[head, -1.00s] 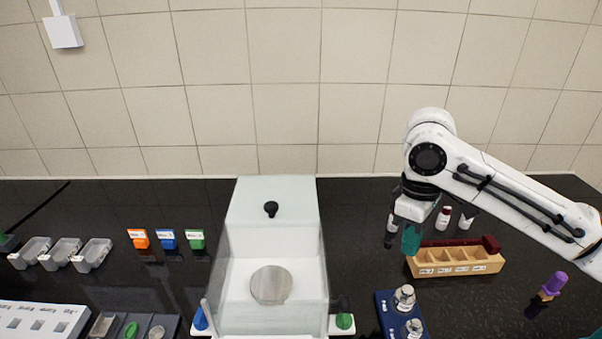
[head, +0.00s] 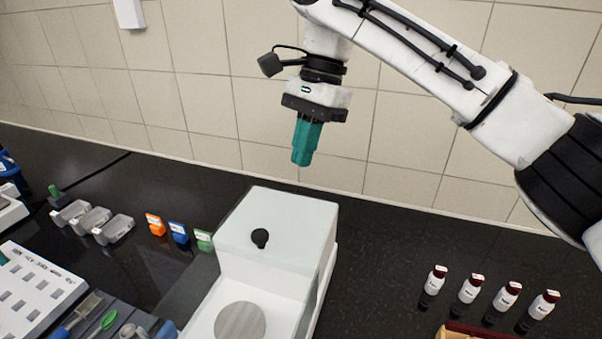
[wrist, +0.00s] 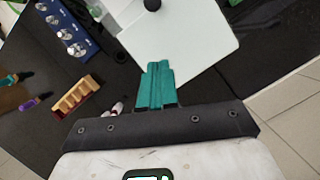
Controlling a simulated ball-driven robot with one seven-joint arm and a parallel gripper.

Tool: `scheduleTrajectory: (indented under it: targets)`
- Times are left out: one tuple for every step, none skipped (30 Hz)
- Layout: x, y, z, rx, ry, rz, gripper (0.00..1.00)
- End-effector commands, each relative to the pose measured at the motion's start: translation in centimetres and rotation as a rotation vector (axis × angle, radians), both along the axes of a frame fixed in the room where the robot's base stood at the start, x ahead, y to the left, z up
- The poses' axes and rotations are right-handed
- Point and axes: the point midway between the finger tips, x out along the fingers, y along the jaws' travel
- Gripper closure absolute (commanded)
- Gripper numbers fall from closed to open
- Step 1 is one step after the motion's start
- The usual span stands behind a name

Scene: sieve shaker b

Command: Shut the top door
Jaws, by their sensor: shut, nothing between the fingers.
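The balance's top door is a pale, glassy panel (head: 290,212) with a black knob (head: 260,238). It lies toward the back of the case, and the front of the chamber is uncovered from above, showing the round metal pan (head: 240,322). My gripper (head: 301,160), with teal fingers, is shut and empty. It points down, above and behind the balance, apart from the knob. In the wrist view the closed fingers (wrist: 157,68) show in front of the pale panel (wrist: 190,40), and the knob (wrist: 152,4) is at the top edge.
Several dark-capped vials (head: 468,289) stand to the right, by a wooden rack (wrist: 76,97). Orange (head: 155,224), blue (head: 179,233) and green (head: 204,240) holders stand left of the balance. A weight block (wrist: 68,28) shows in the wrist view. The tiled wall (head: 215,105) is behind.

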Motion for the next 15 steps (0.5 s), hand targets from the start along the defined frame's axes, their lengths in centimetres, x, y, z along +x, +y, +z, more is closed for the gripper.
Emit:
scheduleTrajectory:
  targets:
    - [-0.2, 0.0, -0.7, -0.003, 0.001, 0.001, 1.0]
    - [-0.3, 0.1, -1.1, -0.002, 0.001, 0.002, 1.0]
    - [-0.4, 0.2, -1.8, -0.002, 0.002, 0.002, 1.0]
    - [-0.5, 0.4, -2.3, -0.003, 0.002, 0.003, 1.0]
    - [-0.6, 0.5, -2.9, -0.003, 0.002, 0.003, 1.0]
    - [-0.8, 0.6, -3.6, -0.003, 0.002, 0.003, 1.0]
    - [-1.0, 0.8, -4.2, -0.003, 0.002, 0.003, 1.0]
    - [-1.1, 0.9, -4.7, -0.004, 0.001, 0.002, 1.0]
    - [-1.2, 1.1, -5.5, -0.003, 0.002, 0.003, 1.0]
    - [-1.4, 1.2, -6.1, -0.003, 0.002, 0.003, 1.0]
    - [-1.5, 1.4, -6.7, -0.003, 0.002, 0.003, 1.0]
    - [-1.7, 1.5, -7.3, -0.004, 0.001, 0.003, 1.0]
    - [-1.8, 1.7, -7.9, -0.004, 0.001, 0.003, 1.0]
    - [-1.9, 1.7, -8.4, -0.004, 0.001, 0.003, 1.0]
    - [-2.2, 2.1, -8.7, -0.003, 0.0, 0.005, 1.0]
